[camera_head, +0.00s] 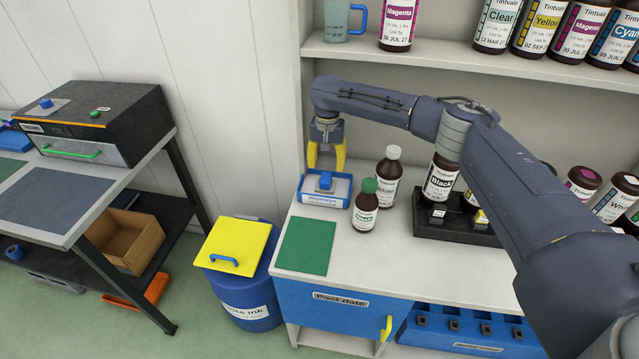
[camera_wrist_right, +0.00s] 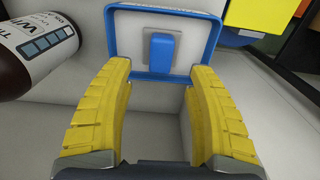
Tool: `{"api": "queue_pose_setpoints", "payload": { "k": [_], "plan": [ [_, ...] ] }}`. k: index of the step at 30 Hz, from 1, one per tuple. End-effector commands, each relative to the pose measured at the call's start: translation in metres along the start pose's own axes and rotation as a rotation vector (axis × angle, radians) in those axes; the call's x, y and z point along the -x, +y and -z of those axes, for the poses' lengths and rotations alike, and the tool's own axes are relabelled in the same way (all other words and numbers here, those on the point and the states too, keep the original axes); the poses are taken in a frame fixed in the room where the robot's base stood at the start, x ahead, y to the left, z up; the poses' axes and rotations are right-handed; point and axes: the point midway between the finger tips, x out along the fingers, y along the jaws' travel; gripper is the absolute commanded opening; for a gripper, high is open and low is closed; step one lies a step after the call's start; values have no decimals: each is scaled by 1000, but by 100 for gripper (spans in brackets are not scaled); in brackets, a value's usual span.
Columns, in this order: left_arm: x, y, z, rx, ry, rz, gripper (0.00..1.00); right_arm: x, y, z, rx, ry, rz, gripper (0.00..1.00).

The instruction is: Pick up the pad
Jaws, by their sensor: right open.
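The pad (camera_head: 318,188) is a pale block with a blue knob-like handle, sitting in a blue-rimmed tray (camera_head: 322,204) at the back left of the white counter. In the right wrist view the pad (camera_wrist_right: 198,57) shows at the top, with its blue handle (camera_wrist_right: 162,54) upright in the picture. My right gripper (camera_head: 326,167) has yellow fingers, is open and empty, and hangs just behind the pad in the head view. In the right wrist view its fingertips (camera_wrist_right: 158,75) lie either side of the near part of the tray. My left gripper is not in view.
A green-capped bottle (camera_head: 365,207) and a white-capped bottle (camera_head: 386,178) stand just right of the tray. A black rack (camera_head: 455,228) holds the Black bottle. A green mat (camera_head: 306,246) lies bare in front. A yellow-lidded bin (camera_head: 238,247) stands left of the counter.

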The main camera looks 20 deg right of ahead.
Motion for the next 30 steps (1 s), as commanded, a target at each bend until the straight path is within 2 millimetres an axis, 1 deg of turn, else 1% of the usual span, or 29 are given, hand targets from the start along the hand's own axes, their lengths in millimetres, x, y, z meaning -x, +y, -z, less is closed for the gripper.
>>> {"api": "queue_pose_setpoints", "payload": {
  "k": [3, 8, 12, 18, 22, 29, 30],
  "plan": [
    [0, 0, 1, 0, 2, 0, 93, -12, 0, -1, -1, -3, -1, 56],
    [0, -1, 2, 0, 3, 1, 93, -24, 0, -1, 0, -1, 0, 56],
    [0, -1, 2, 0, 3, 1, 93, -42, -1, -4, 0, -3, 0, 56],
    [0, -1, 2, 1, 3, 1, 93, -62, -2, -4, 0, -1, 0, 56],
    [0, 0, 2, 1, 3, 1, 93, -68, -2, -4, 0, 0, 1, 56],
    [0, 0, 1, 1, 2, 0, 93, -69, -1, -3, 0, 1, 2, 56],
    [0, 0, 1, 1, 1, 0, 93, -69, -1, -3, 0, 0, 2, 58]
  ]
}}
